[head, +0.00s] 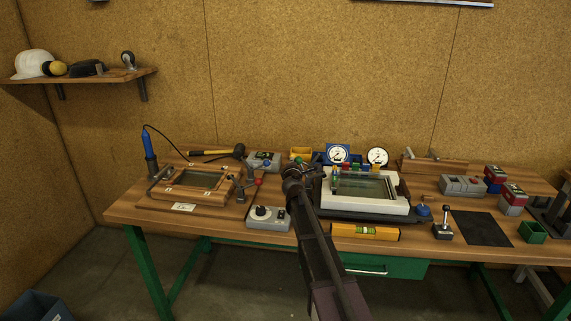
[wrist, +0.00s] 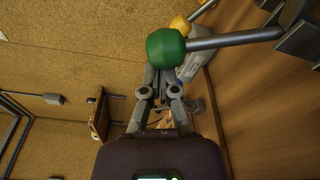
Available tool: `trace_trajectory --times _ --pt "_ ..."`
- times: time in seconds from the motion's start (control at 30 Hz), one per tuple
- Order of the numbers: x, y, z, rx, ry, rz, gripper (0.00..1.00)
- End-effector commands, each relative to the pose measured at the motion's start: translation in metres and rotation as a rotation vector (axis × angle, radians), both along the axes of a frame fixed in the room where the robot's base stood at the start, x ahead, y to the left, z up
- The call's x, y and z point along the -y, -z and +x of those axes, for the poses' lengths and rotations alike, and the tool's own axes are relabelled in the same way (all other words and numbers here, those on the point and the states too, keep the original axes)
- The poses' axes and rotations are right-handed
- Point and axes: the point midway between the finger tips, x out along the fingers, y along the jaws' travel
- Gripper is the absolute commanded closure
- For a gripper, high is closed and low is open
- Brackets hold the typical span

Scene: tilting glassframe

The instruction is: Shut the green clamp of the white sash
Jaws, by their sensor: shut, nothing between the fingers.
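The white sash (head: 400,206) lies in a dark frame on the bench, right of my arm in the head view. In the wrist view the green clamp's round knob (wrist: 166,48) is large, and its grey rod (wrist: 236,40) runs right toward dark metal. My gripper (wrist: 167,78) is shut and empty, its fingertips right at the lower edge of the green knob; I cannot tell if they touch. In the head view my gripper (head: 294,172) is at the sash's left side, with a bit of green just beyond it. The clamp's base is hidden there.
A yellow knob (wrist: 179,23) is close beyond the green one. A wooden frame (head: 160,198) and a grey control box (head: 268,218) are to the left. A yellow level (head: 366,232) lies in front of the sash. Dial gauges (head: 338,154) stand behind.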

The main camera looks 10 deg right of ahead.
Motion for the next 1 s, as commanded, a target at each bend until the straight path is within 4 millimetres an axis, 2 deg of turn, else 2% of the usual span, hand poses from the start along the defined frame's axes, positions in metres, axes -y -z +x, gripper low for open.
trace_trajectory --times 0.13,0.43,1.0 --pt "0.021 -0.01 -0.005 0.0 0.011 -0.001 1.0" --pt "0.044 -0.017 -0.011 -0.001 0.019 -0.002 1.0" --pt "0.053 -0.018 -0.013 -0.002 0.022 -0.003 1.0"
